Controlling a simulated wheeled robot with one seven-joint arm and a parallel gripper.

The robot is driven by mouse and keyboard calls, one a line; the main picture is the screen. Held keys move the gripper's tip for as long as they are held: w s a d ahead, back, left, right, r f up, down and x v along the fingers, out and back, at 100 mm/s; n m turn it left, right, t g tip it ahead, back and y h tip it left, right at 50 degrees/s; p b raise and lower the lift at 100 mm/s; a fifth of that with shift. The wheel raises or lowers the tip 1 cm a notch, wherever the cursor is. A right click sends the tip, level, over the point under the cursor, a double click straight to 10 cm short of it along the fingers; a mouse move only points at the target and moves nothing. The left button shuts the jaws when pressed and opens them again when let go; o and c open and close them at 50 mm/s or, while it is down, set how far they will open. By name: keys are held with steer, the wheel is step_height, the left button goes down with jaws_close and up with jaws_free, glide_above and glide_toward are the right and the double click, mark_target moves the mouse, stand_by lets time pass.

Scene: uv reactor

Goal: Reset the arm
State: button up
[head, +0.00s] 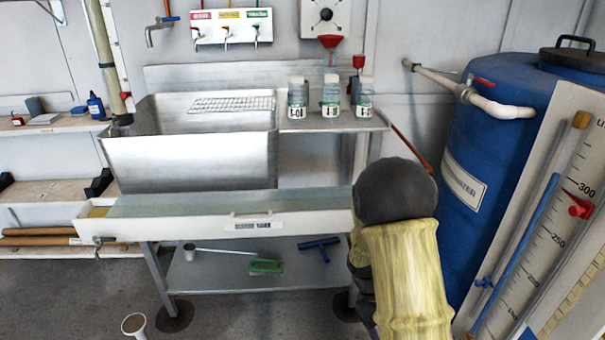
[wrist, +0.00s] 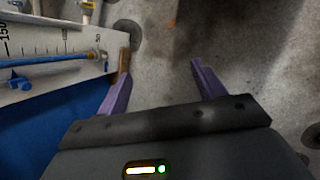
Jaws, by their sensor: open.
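My arm shows in the head view as a dark rounded joint and a yellowish sleeve at the lower right of centre, in front of the sink stand. My gripper (wrist: 162,75) shows in the wrist view with two purple fingers spread apart. Nothing is between the fingers. Grey floor lies beyond them. The left finger appears close to the lower end of the white scale board (wrist: 70,48) in the picture; I cannot tell whether they touch.
A blue water tank (head: 497,150) and a scale board (head: 547,220) stand close on the right. A steel sink (head: 190,160) on a stand, with a white-fronted tray (head: 215,228), is ahead. Bottles (head: 298,98) stand on its side shelf. Open floor (head: 60,295) lies at lower left.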

steer(key=s+a+r+m+t+y+p, duration=0.2)
steer(key=s+a+r+m+t, duration=0.15)
steer(key=r, duration=0.45)
steer(key=s+a+r+m+t+y+p, duration=0.2)
steer(key=s+r, duration=0.3)
steer(key=r, duration=0.4)
step_height(320, 180, up, 38)
steer(key=p, duration=3.7)
steer(key=shift+w+f+p, duration=0.15)
steer(key=shift+f+p, duration=0.05)
steer(key=shift+p, duration=0.2)
